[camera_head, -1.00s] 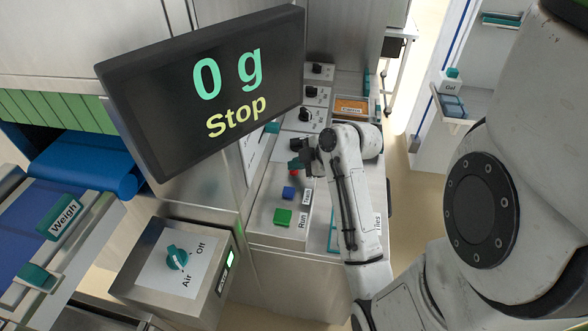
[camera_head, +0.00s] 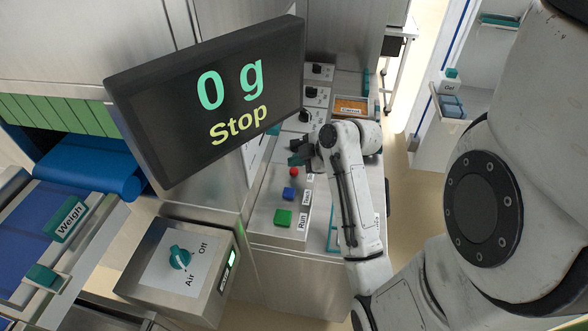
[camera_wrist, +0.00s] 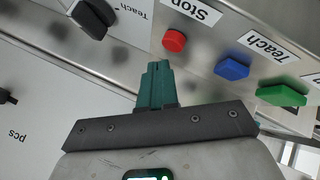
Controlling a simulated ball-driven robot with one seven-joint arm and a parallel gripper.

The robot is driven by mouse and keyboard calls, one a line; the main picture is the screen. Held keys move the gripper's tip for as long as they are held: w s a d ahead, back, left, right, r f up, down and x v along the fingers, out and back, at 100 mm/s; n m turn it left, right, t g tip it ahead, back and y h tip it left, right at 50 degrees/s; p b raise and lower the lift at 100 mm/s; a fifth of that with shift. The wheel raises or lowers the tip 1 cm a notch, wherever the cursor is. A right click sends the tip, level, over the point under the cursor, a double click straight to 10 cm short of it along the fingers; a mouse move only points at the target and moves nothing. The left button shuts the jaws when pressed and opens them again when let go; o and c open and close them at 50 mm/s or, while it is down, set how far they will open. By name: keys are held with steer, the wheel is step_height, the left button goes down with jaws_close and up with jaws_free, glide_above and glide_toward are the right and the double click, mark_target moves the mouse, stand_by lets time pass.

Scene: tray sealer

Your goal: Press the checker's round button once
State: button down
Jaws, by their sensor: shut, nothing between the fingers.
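In the wrist view the closed fingertips (camera_wrist: 157,66) lie just below the button in the picture. I cannot tell the exact gap, but no contact shows. The checker's screen (camera_head: 215,100) reads "0 g" and "Stop".
A blue button (camera_head: 289,194) and a green button (camera_head: 283,218) share the panel. A black knob (camera_wrist: 94,18) is near the fingers. An Air/Off switch box (camera_head: 180,262) stands at front left. The large screen overhangs left of my arm.

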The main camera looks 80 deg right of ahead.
mark_target(297, 172)
steer(key=shift+r+p, duration=2.05)
steer(key=shift+r, duration=0.45)
steer(key=shift+f, duration=0.1)
